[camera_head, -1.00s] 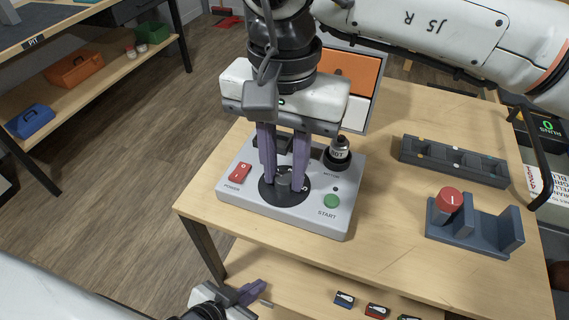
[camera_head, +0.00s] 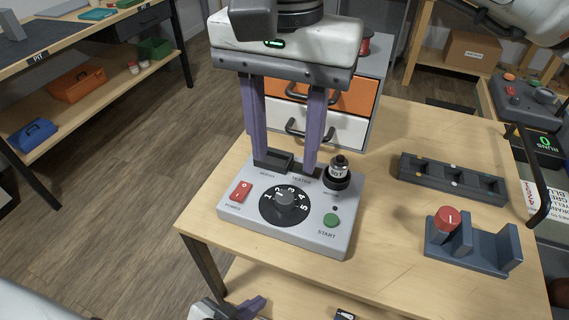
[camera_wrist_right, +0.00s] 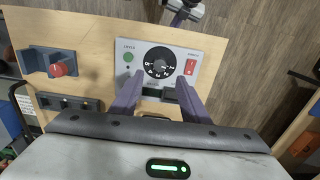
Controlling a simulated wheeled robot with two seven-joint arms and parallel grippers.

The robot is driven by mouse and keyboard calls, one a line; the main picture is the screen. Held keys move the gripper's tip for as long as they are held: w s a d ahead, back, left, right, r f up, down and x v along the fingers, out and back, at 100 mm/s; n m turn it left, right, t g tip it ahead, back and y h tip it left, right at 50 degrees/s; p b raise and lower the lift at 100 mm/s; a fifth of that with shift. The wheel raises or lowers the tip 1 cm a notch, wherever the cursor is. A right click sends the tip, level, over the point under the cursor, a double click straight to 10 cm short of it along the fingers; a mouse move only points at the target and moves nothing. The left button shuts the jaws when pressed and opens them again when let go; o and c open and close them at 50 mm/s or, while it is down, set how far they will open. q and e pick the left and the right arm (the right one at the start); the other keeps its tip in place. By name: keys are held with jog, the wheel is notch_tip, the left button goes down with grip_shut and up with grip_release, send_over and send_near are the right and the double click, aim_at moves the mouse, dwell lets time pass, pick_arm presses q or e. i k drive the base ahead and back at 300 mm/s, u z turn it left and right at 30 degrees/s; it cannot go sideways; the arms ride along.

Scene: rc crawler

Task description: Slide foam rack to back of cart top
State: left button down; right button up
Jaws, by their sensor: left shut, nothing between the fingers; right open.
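A long dark grey rack (camera_head: 453,180) with several compartments and small coloured dots lies on the right of the wooden cart top (camera_head: 385,235); it looks like the foam rack. It also shows at left in the right wrist view (camera_wrist_right: 69,103). My right gripper (camera_head: 284,165) is open and empty above the back of a grey control box (camera_head: 262,232), left of the rack and apart from it. Its fingers also show in the wrist view (camera_wrist_right: 157,100). My left gripper (camera_head: 240,307) is shut and empty, low at the front below the cart top, partly cut off.
A blue-grey stand (camera_head: 473,245) holding a red-topped piece (camera_head: 447,219) sits in front of the rack. A drawer cabinet (camera_head: 340,105) stands behind.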

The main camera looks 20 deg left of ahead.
aim_at(487, 188)
jog(key=k, duration=1.5)
